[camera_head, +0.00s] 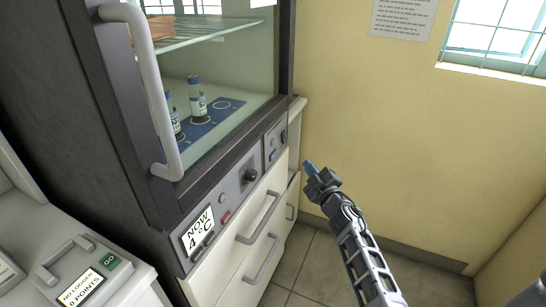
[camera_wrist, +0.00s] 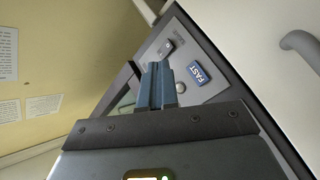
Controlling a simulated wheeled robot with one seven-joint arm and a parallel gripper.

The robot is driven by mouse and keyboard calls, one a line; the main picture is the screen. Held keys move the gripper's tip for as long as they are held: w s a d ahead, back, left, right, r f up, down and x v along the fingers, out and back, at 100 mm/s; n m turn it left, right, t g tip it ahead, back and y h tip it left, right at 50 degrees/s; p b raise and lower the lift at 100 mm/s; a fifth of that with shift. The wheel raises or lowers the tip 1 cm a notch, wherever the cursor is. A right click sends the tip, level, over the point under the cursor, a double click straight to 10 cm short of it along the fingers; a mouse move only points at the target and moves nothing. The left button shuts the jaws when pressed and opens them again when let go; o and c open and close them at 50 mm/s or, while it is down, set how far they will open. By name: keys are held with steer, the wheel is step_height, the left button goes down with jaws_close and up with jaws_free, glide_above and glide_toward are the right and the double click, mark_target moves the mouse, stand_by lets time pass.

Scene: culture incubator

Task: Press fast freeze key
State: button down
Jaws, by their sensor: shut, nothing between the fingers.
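The fast freeze key is a blue key marked "FAST" (camera_wrist: 198,73) on the grey control panel in the wrist view. It also shows as a small blue key (camera_head: 273,155) near the right end of the panel in the head view. My gripper (camera_head: 309,166) is shut and empty, to the right of the key and apart from it in the head view. In the wrist view the shut fingertips (camera_wrist: 158,68) appear left of the key, below a dark switch (camera_wrist: 166,48).
The incubator (camera_head: 110,110) has a glass door with a grey handle (camera_head: 158,100); vials stand inside. The panel holds a display reading "NOW 4 °C" (camera_head: 198,231), a red key (camera_head: 226,216) and a dark knob (camera_head: 250,175). Drawers with handles (camera_head: 262,218) sit below. A yellow wall stands behind.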

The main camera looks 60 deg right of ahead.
mark_target(273, 155)
steer(key=w+b, duration=0.3)
steer(key=w, duration=0.5)
steer(key=shift+a, duration=0.3)
stand_by(1.7)
steer(key=shift+w, duration=0.35)
steer(key=shift+w+b, duration=0.3)
steer(key=shift+w, duration=0.05)
stand_by(0.7)
steer(key=shift+s, duration=0.1)
steer(key=shift+s+p, duration=0.4)
steer(key=shift+s, duration=0.25)
